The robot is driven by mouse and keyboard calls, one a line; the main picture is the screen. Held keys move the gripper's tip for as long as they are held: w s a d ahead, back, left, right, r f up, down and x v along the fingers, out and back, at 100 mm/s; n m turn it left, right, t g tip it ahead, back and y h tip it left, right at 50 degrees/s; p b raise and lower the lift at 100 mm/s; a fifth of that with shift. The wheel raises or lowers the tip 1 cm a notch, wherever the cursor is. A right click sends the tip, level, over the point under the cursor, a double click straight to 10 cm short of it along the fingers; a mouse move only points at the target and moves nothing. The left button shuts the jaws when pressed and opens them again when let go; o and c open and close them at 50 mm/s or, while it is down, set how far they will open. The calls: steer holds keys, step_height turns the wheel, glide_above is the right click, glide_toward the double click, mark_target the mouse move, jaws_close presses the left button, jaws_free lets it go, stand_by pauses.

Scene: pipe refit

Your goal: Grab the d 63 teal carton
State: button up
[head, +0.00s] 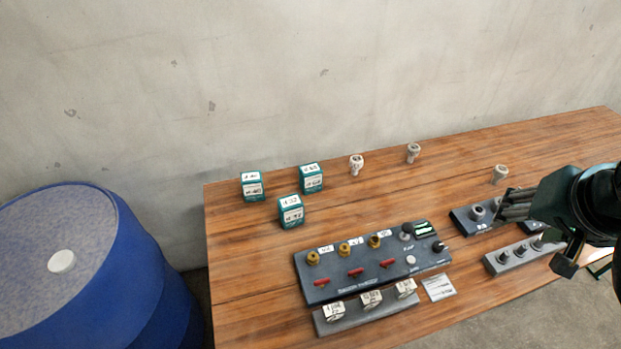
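Three teal cartons with white labels stand upright at the back left of the wooden table. One carton (252,187) is leftmost, one carton (311,179) is at the back to its right, and one carton (290,212) is nearer the front. Their handwritten labels are too small and blurred for me to tell surely which is d 63. My gripper (530,215) is at the right edge, over the right part of the table and far from the cartons. Its fingers are seen at an angle, and I cannot tell whether they are open or shut.
A dark panel (340,285) with brass fittings and red handles sits mid-table, with a grey block of labelled pieces (371,300) before it. Several pale fittings, including one (356,164), stand near the back. A blue drum (150,270) stands left.

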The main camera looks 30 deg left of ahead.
steer(key=w+a+r+m+g+p, duration=0.1)
steer(key=w+a+r, duration=0.3)
steer(key=w+a, duration=0.45)
steer(key=m+g+h+p, duration=0.3)
steer(key=m+p, duration=0.1)
steer(key=m, duration=0.2)
glide_above(310, 169)
step_height(310, 169, down, 9)
steer(key=f, duration=2)
steer(key=shift+s+a, duration=0.15)
steer(key=shift+s, duration=0.15)
steer(key=shift+f, duration=0.35)
steer(key=shift+f, duration=0.1)
steer(key=shift+x, duration=1.15)
